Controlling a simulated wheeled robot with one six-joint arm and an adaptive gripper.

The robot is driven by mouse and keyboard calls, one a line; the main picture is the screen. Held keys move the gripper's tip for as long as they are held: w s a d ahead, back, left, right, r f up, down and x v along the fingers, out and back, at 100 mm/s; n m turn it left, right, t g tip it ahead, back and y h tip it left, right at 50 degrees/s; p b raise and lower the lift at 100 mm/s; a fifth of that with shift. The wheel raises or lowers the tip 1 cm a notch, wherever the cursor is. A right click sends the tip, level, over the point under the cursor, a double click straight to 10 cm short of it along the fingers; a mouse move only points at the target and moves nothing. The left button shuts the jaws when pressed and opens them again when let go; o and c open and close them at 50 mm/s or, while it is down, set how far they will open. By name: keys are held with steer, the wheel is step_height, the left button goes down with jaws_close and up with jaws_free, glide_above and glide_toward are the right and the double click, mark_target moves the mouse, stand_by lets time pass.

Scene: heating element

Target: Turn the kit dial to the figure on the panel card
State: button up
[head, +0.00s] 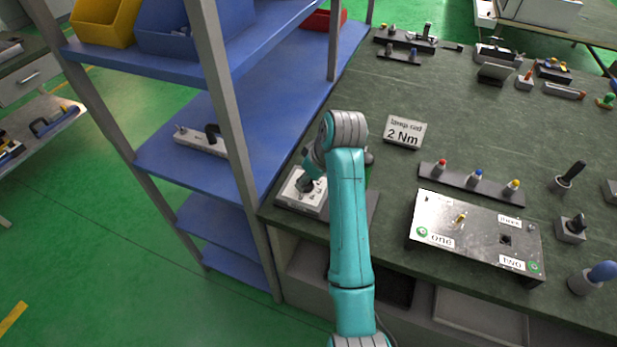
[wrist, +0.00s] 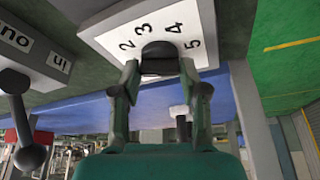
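The panel card (head: 404,132) stands on the green bench and reads "2 Nm" under a smaller, blurred line. The kit dial is a white plate (head: 293,196) at the bench's left front edge. In the wrist view its face (wrist: 107,38) shows the figures 2, 3, 4 and 5 around a black knob (wrist: 159,52). My gripper (head: 308,186) is at the dial. In the wrist view my gripper's fingers (wrist: 158,72) stand apart, one on each side of the knob. Whether they press on it is unclear. The knob's pointer mark is not visible.
The blue shelf rack (head: 225,90) stands close to the left of the dial. A metal box (head: 475,235) labelled "one" and "two" lies to the right. A rail with coloured pegs (head: 470,184) lies behind it. In the wrist view a black ball-ended lever (wrist: 22,120) is at the left.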

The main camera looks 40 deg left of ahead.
steer(key=shift+s+m+t+h, duration=0.15)
steer(key=shift+m+t, duration=0.3)
steer(key=shift+m, duration=0.75)
steer(key=shift+s+m+t+h, duration=0.15)
steer(key=shift+m+t, duration=0.3)
steer(key=shift+m, duration=0.75)
steer(key=shift+w, duration=0.15)
steer(key=o, duration=1.1)
steer(key=shift+o, duration=0.2)
steer(key=v, duration=0.7)
steer(key=shift+r, duration=0.25)
